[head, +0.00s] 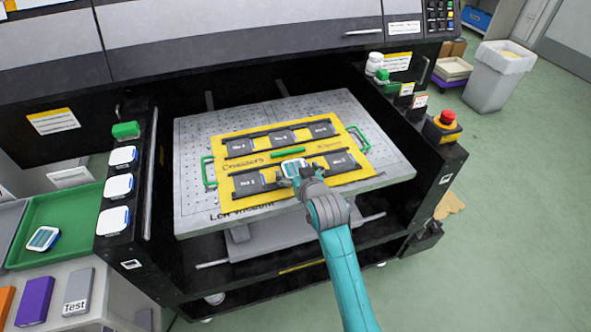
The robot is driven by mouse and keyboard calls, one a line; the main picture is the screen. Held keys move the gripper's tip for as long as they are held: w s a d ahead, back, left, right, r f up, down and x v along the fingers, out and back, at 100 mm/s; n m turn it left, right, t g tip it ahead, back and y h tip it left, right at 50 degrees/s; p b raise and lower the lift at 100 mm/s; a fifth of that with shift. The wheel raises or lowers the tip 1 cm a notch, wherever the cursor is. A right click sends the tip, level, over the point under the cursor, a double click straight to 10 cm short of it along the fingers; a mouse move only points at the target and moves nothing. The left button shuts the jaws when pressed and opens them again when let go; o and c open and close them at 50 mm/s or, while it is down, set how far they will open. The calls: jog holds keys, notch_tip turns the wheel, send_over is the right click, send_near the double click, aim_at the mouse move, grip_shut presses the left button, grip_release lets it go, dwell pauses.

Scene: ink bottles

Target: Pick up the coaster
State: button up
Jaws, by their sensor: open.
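A small light square coaster (291,165) with a blue-green print lies at the near middle of the yellow coaster jig (222,166), between two dark slots. My gripper (297,176) is open at the near side of this coaster and covers part of it. I cannot tell whether the fingers touch it. A second printed coaster (43,238) lies in the green tray (80,212) at the left.
The jig lies on a grey perforated bed (195,132) inside the black printer. Green handles flank the jig. White-topped switches (118,187) line the left wall. A red emergency button (447,117) sits on the right wall.

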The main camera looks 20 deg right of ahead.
jog(key=c, duration=1.2)
jog(key=shift+r, duration=0.1)
jog(key=shift+c, duration=0.2)
